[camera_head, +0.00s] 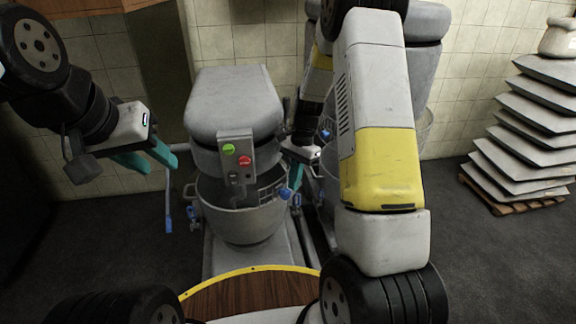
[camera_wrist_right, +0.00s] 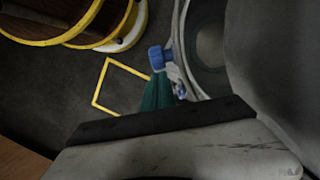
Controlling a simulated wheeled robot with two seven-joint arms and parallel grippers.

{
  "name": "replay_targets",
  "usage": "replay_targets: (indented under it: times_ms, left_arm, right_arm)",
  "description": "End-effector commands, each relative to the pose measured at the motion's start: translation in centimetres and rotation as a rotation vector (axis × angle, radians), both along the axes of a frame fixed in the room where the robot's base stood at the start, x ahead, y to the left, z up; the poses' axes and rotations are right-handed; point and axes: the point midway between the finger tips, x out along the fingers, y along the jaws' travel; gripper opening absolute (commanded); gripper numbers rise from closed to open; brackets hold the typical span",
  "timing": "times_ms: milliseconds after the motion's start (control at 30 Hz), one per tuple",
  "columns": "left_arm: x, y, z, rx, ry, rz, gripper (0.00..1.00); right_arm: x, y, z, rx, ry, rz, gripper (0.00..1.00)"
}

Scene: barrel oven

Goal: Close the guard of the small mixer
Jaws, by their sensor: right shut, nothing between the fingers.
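The small mixer (camera_head: 235,100) stands in the middle of the head view, with a green and a red button on its front. Its steel bowl (camera_head: 238,222) hangs below the head. The wire guard (camera_head: 268,192) shows over the bowl's right side, with a blue knob (camera_head: 286,194); the bowl's front left looks uncovered. My right gripper (camera_head: 312,158) is right of the mixer, partly hidden by my arm. In the right wrist view its teal fingers (camera_wrist_right: 156,92) are shut and empty, close to a blue knob (camera_wrist_right: 158,56); contact is unclear. My left gripper (camera_head: 158,166) is open and empty, left of the mixer.
A larger mixer (camera_head: 427,60) stands behind my right arm. A stack of grey sacks (camera_head: 530,130) sits on a wooden pallet (camera_head: 515,200) at the right. A tiled wall closes the back. A blue-handled lever (camera_head: 168,220) is left of the bowl. Floor at the lower right is clear.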

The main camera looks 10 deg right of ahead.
Motion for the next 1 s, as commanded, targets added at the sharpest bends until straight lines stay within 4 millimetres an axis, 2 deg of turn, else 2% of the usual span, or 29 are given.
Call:
replay_targets:
  times_ms: [267,467,800,1000]
  left_arm:
    - [0.0,0.0,0.0,0.000,0.000,0.000,0.36]
    - [0.0,0.0,0.0,0.000,0.000,0.000,0.36]
    - [0.0,0.0,0.0,0.000,0.000,0.000,0.36]
    - [0.0,0.0,0.0,0.000,0.000,0.000,0.36]
  right_arm:
    - [-0.1,0.1,0.0,0.000,0.000,-0.007,0.00]
    - [-1.2,1.2,0.0,0.000,0.001,-0.070,0.00]
    - [-4.2,5.0,0.0,0.000,0.001,-0.294,0.00]
    - [-5.4,7.2,0.0,0.000,0.000,-0.415,0.00]
